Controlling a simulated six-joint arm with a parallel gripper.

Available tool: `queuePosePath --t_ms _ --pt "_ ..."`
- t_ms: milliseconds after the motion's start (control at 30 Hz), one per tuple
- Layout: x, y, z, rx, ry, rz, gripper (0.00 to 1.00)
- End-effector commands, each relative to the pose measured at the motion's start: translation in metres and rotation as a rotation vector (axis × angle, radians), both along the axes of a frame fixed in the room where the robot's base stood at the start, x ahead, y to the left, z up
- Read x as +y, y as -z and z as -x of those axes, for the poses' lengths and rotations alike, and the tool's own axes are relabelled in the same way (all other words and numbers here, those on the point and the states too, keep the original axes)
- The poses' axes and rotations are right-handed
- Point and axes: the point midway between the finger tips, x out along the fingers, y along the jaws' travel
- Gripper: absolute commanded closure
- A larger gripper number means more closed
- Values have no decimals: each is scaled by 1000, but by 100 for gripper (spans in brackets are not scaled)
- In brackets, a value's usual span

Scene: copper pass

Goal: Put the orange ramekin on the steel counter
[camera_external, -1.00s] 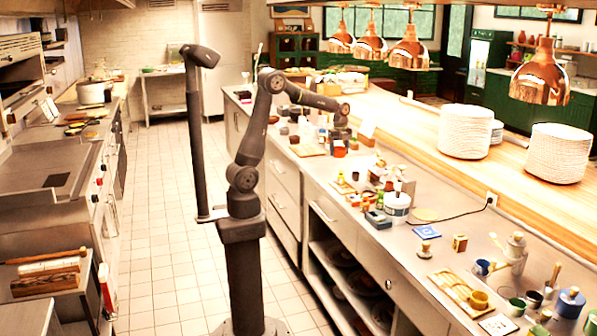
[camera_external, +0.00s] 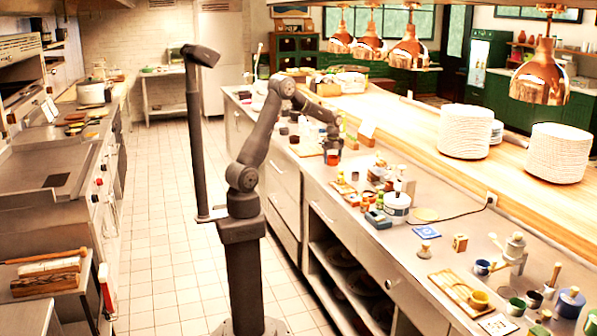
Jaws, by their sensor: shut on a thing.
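The orange ramekin (camera_external: 332,159) appears as a small orange-red shape at the fingertips of my gripper (camera_external: 333,152), which points down and is shut on it. The fingers partly hide it. They are over the far half of the steel counter (camera_external: 402,241), beside a wooden board. At this size I cannot tell whether the ramekin touches the surface or hangs just above it.
Bottles and a white tub (camera_external: 397,207) crowd the counter nearer the camera. Copper lamps (camera_external: 409,50) hang above the wooden shelf.

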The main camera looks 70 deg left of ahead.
Motion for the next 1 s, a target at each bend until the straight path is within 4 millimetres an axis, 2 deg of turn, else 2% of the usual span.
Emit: queuePosePath --t_ms 100,200,667,700,800,1000 --pt "-1 13 0 0 0 0 60" --pt "-1 17 0 -2 0 0 60" --pt "-1 22 0 -1 0 0 60" --pt "-1 23 0 -1 0 0 32" --pt "-1 22 0 -1 0 0 14" --pt "-1 22 0 -2 0 0 14"
